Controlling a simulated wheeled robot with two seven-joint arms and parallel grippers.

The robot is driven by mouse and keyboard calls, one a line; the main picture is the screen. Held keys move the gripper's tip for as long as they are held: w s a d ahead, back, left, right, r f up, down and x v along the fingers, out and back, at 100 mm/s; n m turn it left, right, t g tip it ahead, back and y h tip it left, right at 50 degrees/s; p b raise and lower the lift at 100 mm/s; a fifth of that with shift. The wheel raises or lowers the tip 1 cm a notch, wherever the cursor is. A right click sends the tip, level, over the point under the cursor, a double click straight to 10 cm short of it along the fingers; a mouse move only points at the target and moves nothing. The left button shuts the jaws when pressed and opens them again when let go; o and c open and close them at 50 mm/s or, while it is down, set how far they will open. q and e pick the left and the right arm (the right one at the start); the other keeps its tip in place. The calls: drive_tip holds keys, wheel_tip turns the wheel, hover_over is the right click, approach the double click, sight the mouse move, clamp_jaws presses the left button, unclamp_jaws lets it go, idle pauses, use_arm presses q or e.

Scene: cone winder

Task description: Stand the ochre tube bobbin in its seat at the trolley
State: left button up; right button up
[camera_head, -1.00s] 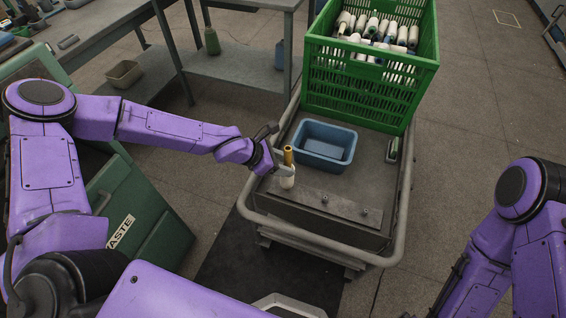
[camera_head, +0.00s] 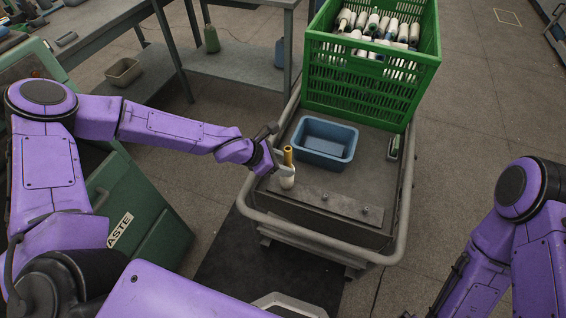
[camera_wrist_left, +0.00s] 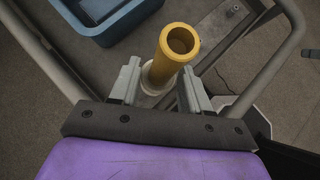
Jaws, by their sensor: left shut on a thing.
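The ochre tube bobbin (camera_head: 288,156) stands about upright at the left end of the trolley's front plate (camera_head: 345,207), with white winding around its lower part. Two small pegs show on the plate to its right. My left gripper (camera_head: 284,171) is shut on the bobbin from the left. In the left wrist view the ochre tube's open top (camera_wrist_left: 181,40) leans toward the upper right between the two grey fingers. The bobbin's foot and whatever lies beneath it are hidden, so I cannot tell whether it rests in a seat. My right gripper is out of view.
A blue bin (camera_head: 325,143) stands on the trolley behind the plate. A green crate (camera_head: 360,75) of bobbins is at the back. A small dark green object (camera_head: 394,147) lies to the right. The trolley's rail (camera_head: 320,238) runs around the front.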

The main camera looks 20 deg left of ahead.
use_arm(q)
drive_tip(key=o, duration=1.2)
drive_tip(key=shift+c, duration=0.2)
drive_tip(key=p+v, duration=1)
drive_tip(key=shift+r, duration=0.15)
drive_tip(key=shift+s+a, duration=0.1)
drive_tip(key=shift+s, duration=0.05)
